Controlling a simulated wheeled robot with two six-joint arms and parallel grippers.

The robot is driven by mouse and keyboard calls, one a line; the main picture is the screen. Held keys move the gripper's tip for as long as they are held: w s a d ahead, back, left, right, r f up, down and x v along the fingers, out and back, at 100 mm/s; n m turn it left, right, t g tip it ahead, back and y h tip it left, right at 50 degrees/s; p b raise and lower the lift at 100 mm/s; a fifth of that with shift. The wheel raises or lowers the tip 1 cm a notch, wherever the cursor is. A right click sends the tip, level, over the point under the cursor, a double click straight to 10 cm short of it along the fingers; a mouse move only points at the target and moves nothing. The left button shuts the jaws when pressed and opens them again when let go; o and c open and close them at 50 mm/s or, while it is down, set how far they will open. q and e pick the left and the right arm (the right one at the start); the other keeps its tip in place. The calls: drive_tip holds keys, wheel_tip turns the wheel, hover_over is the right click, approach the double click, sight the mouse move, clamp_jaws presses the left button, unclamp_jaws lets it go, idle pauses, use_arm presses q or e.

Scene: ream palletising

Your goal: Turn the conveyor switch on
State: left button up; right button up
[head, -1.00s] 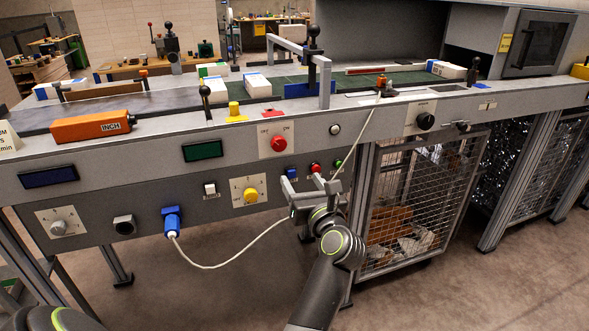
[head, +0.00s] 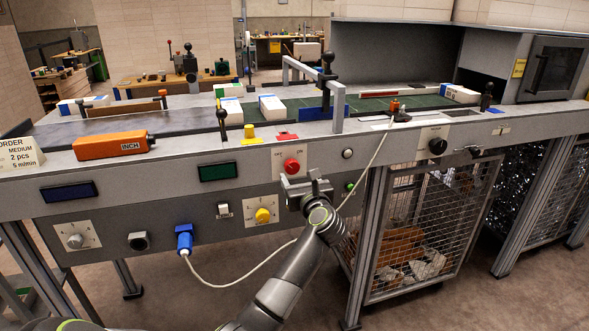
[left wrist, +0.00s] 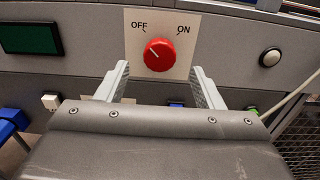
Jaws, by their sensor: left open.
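The conveyor switch is a red rotary knob (head: 291,165) on a white plate in the front panel of the conveyor. In the left wrist view the red knob (left wrist: 159,54) sits between the words OFF and ON, and its white mark points up-left toward OFF. My left gripper (head: 308,182) is open and empty, just below and in front of the knob. In the left wrist view the fingers of my left gripper (left wrist: 160,85) stand apart on either side below the knob, not touching it. My right gripper is not in view.
A yellow knob (head: 262,215), a white rocker switch (head: 223,211) and a blue plug (head: 184,239) with a white cable lie left of the gripper. A green button (head: 349,187) is close on its right. A wire-mesh cage (head: 415,225) stands below right.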

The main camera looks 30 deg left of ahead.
sight(293, 169)
use_arm(q)
drive_tip(key=shift+x, duration=2.1)
drive_tip(key=c, duration=1)
drive_tip(key=shift+o, duration=0.2)
drive_tip(key=shift+p, duration=0.35)
